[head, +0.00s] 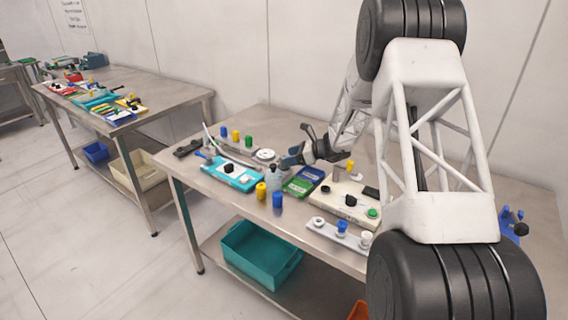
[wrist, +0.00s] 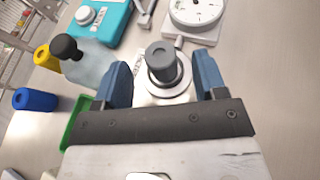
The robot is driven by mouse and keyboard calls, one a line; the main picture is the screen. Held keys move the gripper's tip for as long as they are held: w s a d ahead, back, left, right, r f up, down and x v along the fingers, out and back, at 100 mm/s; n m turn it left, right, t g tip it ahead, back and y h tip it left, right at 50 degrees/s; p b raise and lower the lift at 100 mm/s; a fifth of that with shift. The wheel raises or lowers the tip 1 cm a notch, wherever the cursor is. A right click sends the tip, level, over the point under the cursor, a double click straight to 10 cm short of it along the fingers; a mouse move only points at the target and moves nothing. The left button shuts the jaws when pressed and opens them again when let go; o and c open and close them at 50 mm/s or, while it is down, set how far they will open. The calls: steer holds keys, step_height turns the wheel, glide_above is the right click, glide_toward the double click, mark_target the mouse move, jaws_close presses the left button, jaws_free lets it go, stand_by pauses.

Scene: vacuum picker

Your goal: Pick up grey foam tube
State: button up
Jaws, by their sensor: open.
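The grey foam tube (wrist: 163,60) stands upright on a round pale base in the wrist view. My gripper (wrist: 163,78) is open, with one blue finger on each side of the tube and visible gaps between. The tube does not appear held. In the head view my gripper (head: 291,159) is low over the middle of the near table, and I cannot make out the tube there.
A clear bottle with a black cap (wrist: 88,66) stands close to the left finger. A white dial (wrist: 196,12) and a teal device (wrist: 108,18) lie beyond. Yellow (head: 261,191) and blue (head: 277,200) cylinders stand near the table's front edge.

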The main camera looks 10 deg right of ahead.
steer(key=shift+x, duration=2.6)
steer(key=shift+r, duration=0.1)
steer(key=c, duration=1)
steer(key=shift+r, duration=5.05)
